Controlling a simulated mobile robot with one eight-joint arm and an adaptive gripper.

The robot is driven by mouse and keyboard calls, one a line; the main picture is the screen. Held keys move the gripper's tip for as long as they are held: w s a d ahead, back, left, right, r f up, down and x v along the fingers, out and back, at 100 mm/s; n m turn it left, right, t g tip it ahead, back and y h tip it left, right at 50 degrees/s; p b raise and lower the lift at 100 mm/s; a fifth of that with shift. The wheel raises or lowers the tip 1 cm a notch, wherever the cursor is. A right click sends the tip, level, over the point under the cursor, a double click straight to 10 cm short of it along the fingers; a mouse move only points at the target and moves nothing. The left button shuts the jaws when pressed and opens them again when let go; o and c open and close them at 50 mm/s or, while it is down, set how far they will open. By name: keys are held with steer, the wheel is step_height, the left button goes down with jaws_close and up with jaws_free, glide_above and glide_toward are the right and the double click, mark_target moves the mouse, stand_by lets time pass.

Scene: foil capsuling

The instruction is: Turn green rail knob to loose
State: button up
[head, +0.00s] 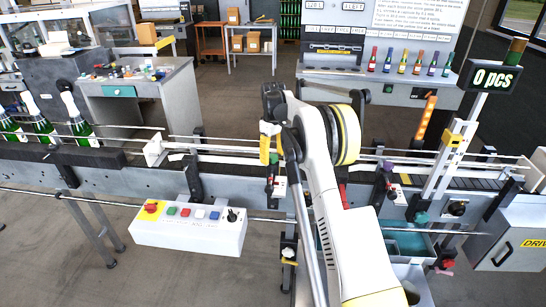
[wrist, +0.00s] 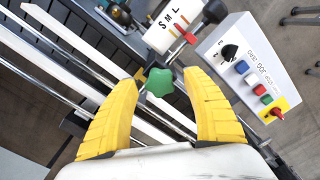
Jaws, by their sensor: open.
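The green rail knob (wrist: 159,82) is star-shaped and sits on a dark clamp at the conveyor rail in the wrist view. My gripper (wrist: 160,78) has its two yellow fingers spread, one on each side of the knob, with clear gaps to it. The knob's depth relative to the fingertips is hard to judge. In the head view my gripper (head: 269,142) is over the rails, partly hidden by my arm. A white plate (wrist: 163,40) marked S, M, L with a red pointer (wrist: 183,34) lies just beyond the knob.
A white control box (head: 190,228) with coloured buttons hangs at the conveyor front; it also shows in the wrist view (wrist: 235,50). Green bottles (head: 80,128) stand on the conveyor at the left. Pale guide rails (wrist: 75,48) run beside the knob.

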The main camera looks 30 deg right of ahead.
mark_target(272, 157)
step_height(272, 157, up, 12)
stand_by(0.4)
stand_by(0.3)
steer(key=s+a+r+m+t+b, duration=0.1)
steer(key=s+a+r+t+b, duration=0.2)
steer(key=s+a, duration=0.55)
steer(key=s+a+r+m+t+b, duration=0.15)
steer(key=s+a+b, duration=0.35)
steer(key=s, duration=0.6)
steer(key=s+a+f+t+b, duration=0.1)
steer(key=s+a+f, duration=0.1)
steer(key=s+f, duration=0.2)
steer(key=s+a+f+b, duration=0.1)
steer(key=s+a+f, duration=0.2)
steer(key=s, duration=0.6)
steer(key=s+a+f+m+t+b, duration=0.1)
steer(key=s+a+f+b, duration=0.1)
steer(key=s+f, duration=0.4)
steer(key=shift+s+a+f+t, duration=0.35)
steer(key=shift+a+f, duration=0.15)
steer(key=shift+f, duration=0.2)
